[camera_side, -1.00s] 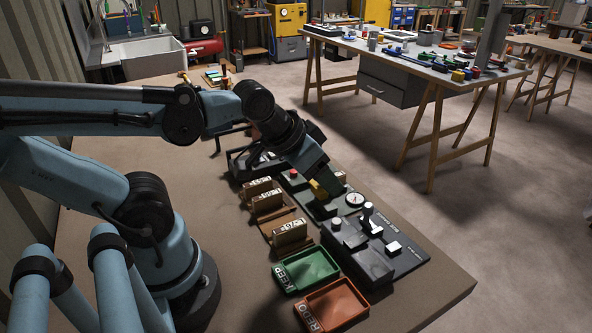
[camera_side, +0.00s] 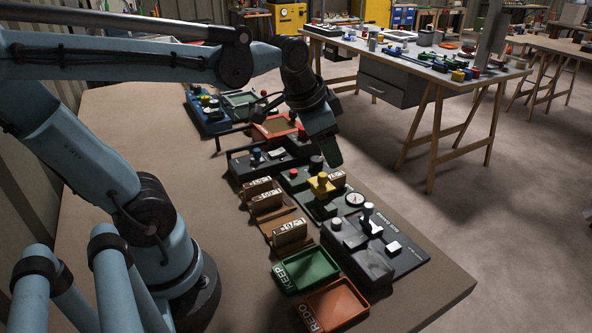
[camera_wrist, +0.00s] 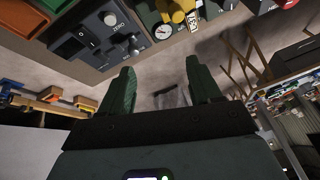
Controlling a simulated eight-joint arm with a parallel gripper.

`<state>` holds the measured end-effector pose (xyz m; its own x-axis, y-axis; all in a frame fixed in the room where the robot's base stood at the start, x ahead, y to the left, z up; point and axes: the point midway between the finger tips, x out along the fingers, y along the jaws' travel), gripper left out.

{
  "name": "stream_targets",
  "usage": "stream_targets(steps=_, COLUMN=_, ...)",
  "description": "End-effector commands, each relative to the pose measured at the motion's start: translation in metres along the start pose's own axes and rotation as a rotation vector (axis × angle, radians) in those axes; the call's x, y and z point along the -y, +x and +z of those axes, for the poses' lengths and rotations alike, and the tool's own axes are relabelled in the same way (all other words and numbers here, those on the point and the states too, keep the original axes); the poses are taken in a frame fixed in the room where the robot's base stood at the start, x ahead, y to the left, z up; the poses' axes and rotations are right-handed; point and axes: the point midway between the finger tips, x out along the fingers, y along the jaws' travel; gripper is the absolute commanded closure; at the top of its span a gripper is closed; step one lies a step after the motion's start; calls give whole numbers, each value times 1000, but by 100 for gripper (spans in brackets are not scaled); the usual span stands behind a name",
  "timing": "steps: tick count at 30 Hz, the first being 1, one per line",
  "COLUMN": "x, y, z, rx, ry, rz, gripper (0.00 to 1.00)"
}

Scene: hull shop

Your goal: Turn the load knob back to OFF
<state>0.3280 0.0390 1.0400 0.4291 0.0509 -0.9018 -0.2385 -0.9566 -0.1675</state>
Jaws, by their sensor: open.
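A green panel (camera_side: 308,192) stands on the bench beside a round dial gauge (camera_side: 355,199). A yellow knob (camera_side: 322,187) stands up from this panel; it also shows at the top edge of the wrist view (camera_wrist: 179,9). No LOAD or OFF marking is readable, so I cannot tell for sure which knob is the load knob or where it points. My gripper (camera_side: 333,158) is in the air above and behind the yellow knob, apart from it. In the wrist view my gripper (camera_wrist: 160,75) has its fingers spread with nothing between them.
A red button (camera_side: 293,171) and a dark knob (camera_side: 316,162) are close by. A dark grey unit (camera_side: 362,262) with a lever and white switch stands in front.

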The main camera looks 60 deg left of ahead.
Motion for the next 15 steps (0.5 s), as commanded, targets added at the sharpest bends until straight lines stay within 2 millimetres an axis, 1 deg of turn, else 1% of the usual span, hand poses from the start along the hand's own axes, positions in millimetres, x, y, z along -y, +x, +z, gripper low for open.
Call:
stream_targets(steps=1, x=14, y=1, z=-8, rx=36, ry=49, rz=4, gripper=37)
stream_targets(steps=6, x=53, y=7, z=-23, rx=147, ry=239, rz=48, gripper=37)
stream_targets(steps=10, x=84, y=17, z=-31, rx=220, ry=381, rz=106, gripper=37)
stream_targets(steps=15, x=125, y=34, z=-32, rx=292, ry=556, rz=206, gripper=37)
